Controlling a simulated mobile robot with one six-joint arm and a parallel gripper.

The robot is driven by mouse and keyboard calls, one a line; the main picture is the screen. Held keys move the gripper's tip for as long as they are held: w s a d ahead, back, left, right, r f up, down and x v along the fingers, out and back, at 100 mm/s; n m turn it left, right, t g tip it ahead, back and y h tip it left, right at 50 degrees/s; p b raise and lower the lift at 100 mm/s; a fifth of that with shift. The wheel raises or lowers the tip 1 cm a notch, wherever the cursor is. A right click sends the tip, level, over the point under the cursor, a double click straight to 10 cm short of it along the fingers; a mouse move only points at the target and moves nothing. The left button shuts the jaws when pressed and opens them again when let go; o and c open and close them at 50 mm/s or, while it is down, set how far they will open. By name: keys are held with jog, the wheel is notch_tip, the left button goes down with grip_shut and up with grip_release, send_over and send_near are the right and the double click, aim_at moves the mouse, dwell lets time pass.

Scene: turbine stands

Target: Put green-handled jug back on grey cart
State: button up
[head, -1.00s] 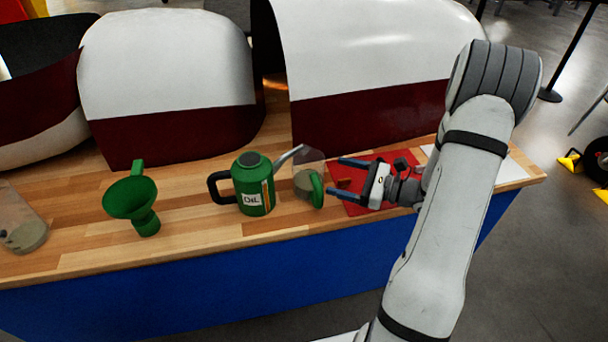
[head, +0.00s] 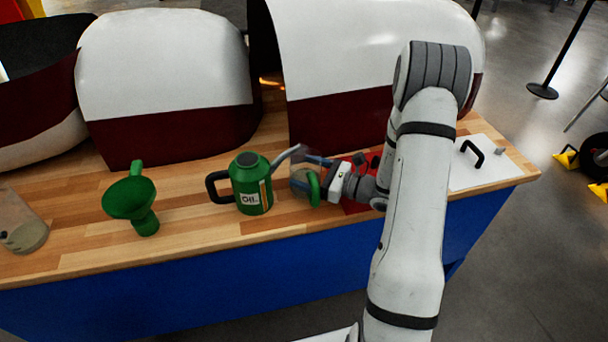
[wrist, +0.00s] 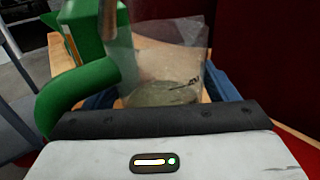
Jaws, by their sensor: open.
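The green-handled jug (head: 301,181) is a clear container with a little murky content at its bottom. It stands upright on the wooden bench, right of the oil can. In the wrist view the jug (wrist: 165,70) is between my blue fingers, with its green handle at the left. My gripper (head: 315,174) is open and reaches in from the right around the jug; the lower finger is partly hidden by the handle in the head view. I cannot tell whether a finger touches it. No grey cart is in view.
A green oil can (head: 251,184) stands close left of the jug, its spout reaching over toward it. A green funnel (head: 131,201) and another clear jug (head: 22,228) stand further left. Large white-and-maroon covers (head: 170,90) line the back. A white board (head: 485,163) lies at right.

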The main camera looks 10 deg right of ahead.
jog(key=c, duration=0.8)
